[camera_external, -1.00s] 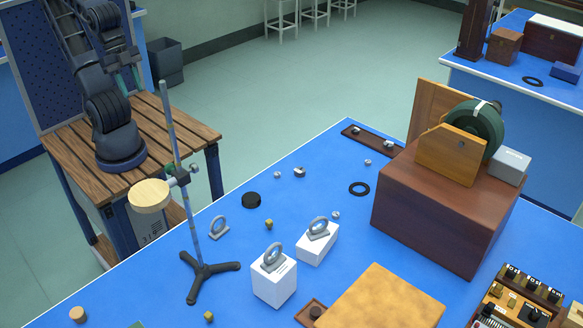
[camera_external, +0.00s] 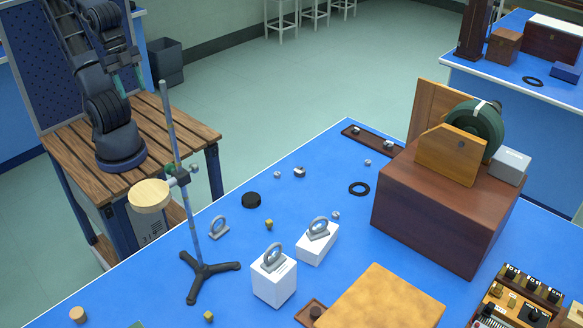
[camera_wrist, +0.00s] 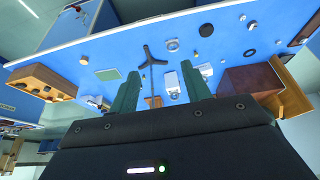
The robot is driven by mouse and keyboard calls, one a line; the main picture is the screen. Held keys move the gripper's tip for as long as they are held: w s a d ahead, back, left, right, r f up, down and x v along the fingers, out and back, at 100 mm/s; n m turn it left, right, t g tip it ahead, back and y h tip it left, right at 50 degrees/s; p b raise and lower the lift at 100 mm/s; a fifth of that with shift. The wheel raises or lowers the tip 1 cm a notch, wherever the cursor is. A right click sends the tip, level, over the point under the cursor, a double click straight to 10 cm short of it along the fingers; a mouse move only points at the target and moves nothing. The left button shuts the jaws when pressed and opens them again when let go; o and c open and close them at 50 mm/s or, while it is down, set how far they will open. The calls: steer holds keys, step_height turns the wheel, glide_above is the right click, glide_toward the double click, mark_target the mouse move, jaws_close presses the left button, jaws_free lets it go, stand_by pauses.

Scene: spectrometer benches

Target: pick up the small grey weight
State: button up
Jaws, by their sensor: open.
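Several small grey metal pieces lie on the blue bench in the external view: two near the middle, one (camera_external: 299,172) with a dark part and one (camera_external: 278,171) beside it, one (camera_external: 367,162) near the brown board, and one (camera_external: 336,214) by a white block. I cannot tell which is the small grey weight. In the wrist view small pale pieces (camera_wrist: 253,25) show near the bench edge. My gripper (camera_external: 125,72) is raised over the slatted wooden table, far left of the bench pieces. Its green fingers (camera_wrist: 160,68) are apart with nothing held between them.
A tripod stand (camera_external: 203,270) with a tall rod and wooden disc (camera_external: 150,195) stands near the bench's left edge. White blocks (camera_external: 274,285) with ring mounts, a black puck (camera_external: 251,200), a black ring (camera_external: 359,189) and a large brown box (camera_external: 440,215) also occupy the bench.

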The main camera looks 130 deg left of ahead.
steer(key=w+a+f+n+g+h, duration=0.2)
steer(key=w+a+f+n+h, duration=0.5)
steer(key=w+a+f+n, duration=0.85)
steer(key=n+t+h, duration=0.1)
steer(key=n+t, duration=0.7)
steer(key=n, duration=0.5)
glide_toward(277, 172)
steer(key=x, duration=0.3)
steer(key=shift+s+d+r, duration=0.1)
steer(key=shift+d, duration=0.15)
steer(key=shift+a+x, duration=0.25)
steer(key=shift+x, duration=2.35)
jaws_close()
